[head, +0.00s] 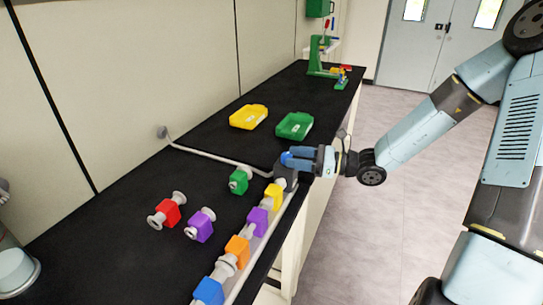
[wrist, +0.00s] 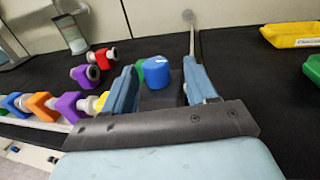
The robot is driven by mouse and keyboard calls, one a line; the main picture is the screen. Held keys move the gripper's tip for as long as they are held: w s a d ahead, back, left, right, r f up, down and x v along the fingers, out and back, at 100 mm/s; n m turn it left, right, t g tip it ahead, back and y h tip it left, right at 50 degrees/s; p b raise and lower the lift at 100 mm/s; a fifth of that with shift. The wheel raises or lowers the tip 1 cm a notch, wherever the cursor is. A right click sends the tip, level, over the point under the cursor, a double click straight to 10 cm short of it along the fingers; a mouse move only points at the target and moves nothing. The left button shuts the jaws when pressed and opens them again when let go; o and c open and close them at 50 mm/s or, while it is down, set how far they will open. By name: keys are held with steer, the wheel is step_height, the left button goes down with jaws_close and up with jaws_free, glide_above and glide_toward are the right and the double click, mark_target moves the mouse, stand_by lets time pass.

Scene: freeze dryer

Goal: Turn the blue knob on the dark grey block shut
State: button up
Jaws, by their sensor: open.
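The dark grey block (head: 284,177) stands near the front edge of the black bench, at the far end of a row of coloured blocks. The blue knob (wrist: 156,72) sits on top of the dark grey block (wrist: 160,97) in the wrist view. In the head view the knob (head: 286,158) is partly covered by my gripper. My gripper (head: 294,160) reaches in from the right. In the wrist view its two blue-grey fingers (wrist: 160,82) are apart, one on each side of the knob. Gaps show between fingers and knob, so I see no contact.
Yellow (head: 269,198), purple (head: 257,221), orange (head: 237,251) and blue (head: 209,291) blocks line the bench edge. Green (head: 238,182), red (head: 167,213) and purple (head: 200,226) blocks stand behind. A white pipe (head: 215,158) runs toward the wall. Yellow (head: 248,117) and green (head: 295,126) trays lie beyond.

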mark_target(287, 154)
steer(key=shift+w+a, duration=0.2)
steer(key=shift+a, duration=1.4)
steer(key=shift+c, duration=0.4)
